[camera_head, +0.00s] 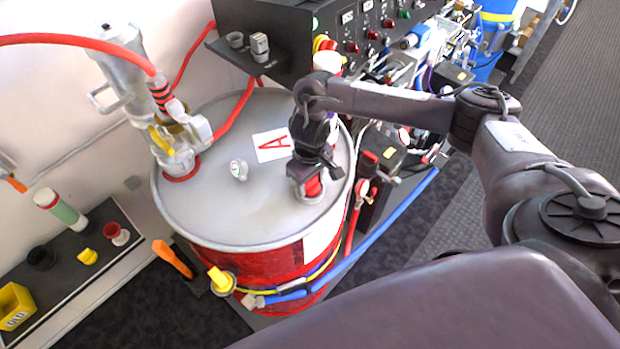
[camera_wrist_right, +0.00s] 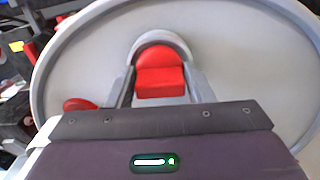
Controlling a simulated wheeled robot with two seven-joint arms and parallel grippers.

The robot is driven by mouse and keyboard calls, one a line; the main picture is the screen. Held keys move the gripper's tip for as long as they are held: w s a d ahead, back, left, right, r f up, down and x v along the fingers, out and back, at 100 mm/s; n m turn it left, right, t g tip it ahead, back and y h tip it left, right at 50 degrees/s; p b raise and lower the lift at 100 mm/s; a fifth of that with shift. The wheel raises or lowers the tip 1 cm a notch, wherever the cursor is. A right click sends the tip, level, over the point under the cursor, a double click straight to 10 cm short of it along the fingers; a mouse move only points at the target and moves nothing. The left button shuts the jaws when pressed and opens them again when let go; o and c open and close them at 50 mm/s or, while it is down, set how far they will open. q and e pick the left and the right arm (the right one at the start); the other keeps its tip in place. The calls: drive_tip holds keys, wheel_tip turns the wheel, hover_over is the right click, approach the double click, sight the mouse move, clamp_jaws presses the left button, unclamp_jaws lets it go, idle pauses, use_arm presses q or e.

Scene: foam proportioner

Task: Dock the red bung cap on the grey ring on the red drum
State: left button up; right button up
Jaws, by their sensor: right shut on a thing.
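My right gripper (camera_head: 314,174) points down at the right part of the lid of the red drum (camera_head: 262,268). It is shut on the red bung cap (camera_head: 313,187), which also shows between the two fingers in the right wrist view (camera_wrist_right: 160,75). The grey ring (camera_head: 309,198) on the lid lies under the cap. In the right wrist view the ring (camera_wrist_right: 161,40) curves around the cap's far side. The ring's near side is hidden by the gripper, so I cannot tell whether the cap is fully seated. My left gripper is not in view.
A metal pump (camera_head: 130,75) with a red hose stands on the lid's left side. A black control panel (camera_head: 345,35) stands behind the drum.

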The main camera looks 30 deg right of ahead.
drive_tip(key=o, duration=0.7)
drive_tip(key=shift+r+p, duration=0.45)
drive_tip(key=shift+r, duration=5.05)
